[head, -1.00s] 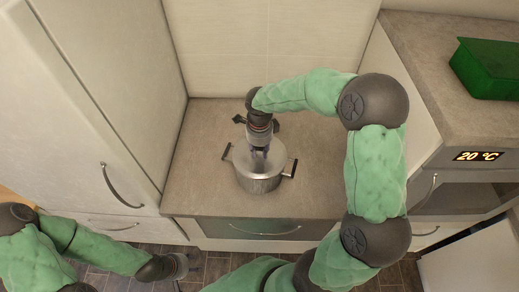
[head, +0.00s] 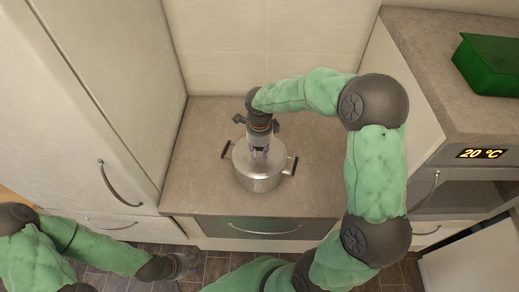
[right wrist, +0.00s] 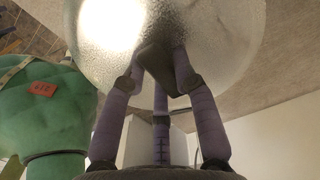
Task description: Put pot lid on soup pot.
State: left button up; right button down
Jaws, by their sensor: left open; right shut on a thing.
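The soup pot (head: 259,184) is a metal pot with two dark side handles and stands on the counter. The pot lid (head: 271,160) is a round, shiny disc over the pot's mouth; I cannot tell whether it is fully seated on the rim. My right gripper (head: 260,152) points down from above and is shut on the lid's dark knob. The right wrist view shows the lid's underlit disc (right wrist: 205,35) close up, with the fingers (right wrist: 163,75) around the knob. My left gripper (head: 183,265) is open and empty, low over the floor at the lower left.
The counter (head: 200,180) is clear around the pot. A tall white cabinet (head: 115,90) stands to the left. A higher counter at the right carries a green container (head: 490,65), above an oven with a temperature display (head: 482,154). A drawer (head: 265,228) lies below the pot.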

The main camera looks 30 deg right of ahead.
jog(key=c, duration=0.9)
grip_release()
notch_tip(320, 180, up, 12)
dwell(0.4)
